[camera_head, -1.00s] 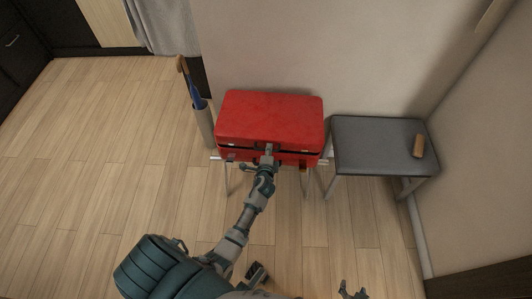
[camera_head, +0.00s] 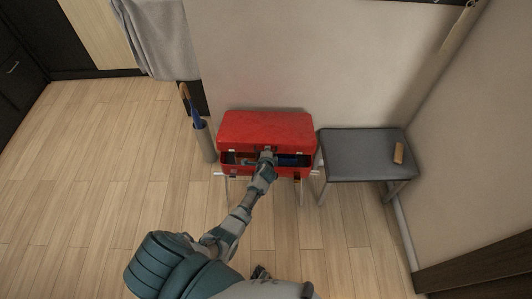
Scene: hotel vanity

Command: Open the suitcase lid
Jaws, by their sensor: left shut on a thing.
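The red suitcase (camera_head: 238,164) rests on a metal-legged stand against the wall. Its red lid (camera_head: 265,128) is partly raised at the front. A dark gap shows below it, with blue and brownish contents (camera_head: 290,160) inside. My left gripper (camera_head: 267,153) is at the middle of the lid's front edge, shut on the lid; my wrist hides part of the gap and the suitcase front.
A grey stool (camera_head: 360,160) stands right of the suitcase with a brown object (camera_head: 398,153) on it. The wall is right behind. The wooden floor in front is clear.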

